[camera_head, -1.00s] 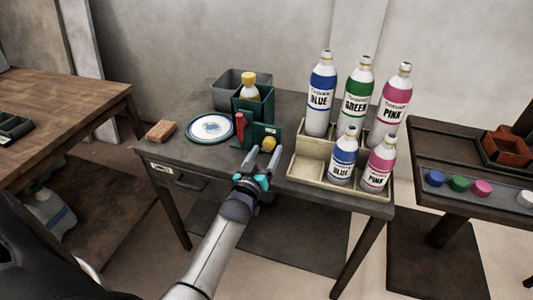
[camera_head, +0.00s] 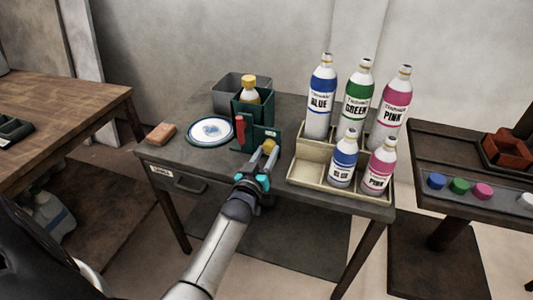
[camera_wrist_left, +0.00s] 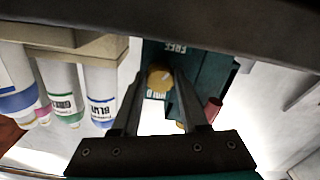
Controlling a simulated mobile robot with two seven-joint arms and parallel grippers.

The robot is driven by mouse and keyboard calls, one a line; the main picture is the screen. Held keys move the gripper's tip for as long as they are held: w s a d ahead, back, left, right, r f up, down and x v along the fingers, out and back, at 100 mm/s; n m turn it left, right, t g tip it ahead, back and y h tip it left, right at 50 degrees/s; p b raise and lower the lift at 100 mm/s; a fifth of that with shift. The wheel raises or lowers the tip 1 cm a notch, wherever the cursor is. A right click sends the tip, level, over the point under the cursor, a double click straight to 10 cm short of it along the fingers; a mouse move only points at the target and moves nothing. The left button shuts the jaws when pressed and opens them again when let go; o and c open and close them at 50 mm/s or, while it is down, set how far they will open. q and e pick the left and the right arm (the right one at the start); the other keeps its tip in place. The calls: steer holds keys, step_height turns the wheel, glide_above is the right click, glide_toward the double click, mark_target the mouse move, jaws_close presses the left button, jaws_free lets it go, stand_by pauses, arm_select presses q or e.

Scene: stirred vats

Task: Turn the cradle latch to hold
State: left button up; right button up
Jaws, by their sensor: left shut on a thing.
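The green cradle (camera_head: 244,107) stands on the grey table and holds a yellow-capped bottle (camera_head: 250,88). A red handle (camera_head: 240,128) is on its side. The yellow latch knob (camera_head: 269,145) is low on its front; it also shows in the left wrist view (camera_wrist_left: 160,78), with FREE and HOLD labels on the green plate around it. My left gripper (camera_head: 267,153) is shut on the knob, one finger on each side. Which way the latch points is too small to tell. My right gripper is not in view.
A beige rack (camera_head: 312,170) with blue, green and pink bottles stands close on the right. A white plate (camera_head: 210,131), a brown block (camera_head: 161,133) and a grey bin (camera_head: 229,95) are left of and behind the cradle. A side table (camera_head: 465,140) is at right.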

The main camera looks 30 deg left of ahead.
arm_select(q)
jaws_close()
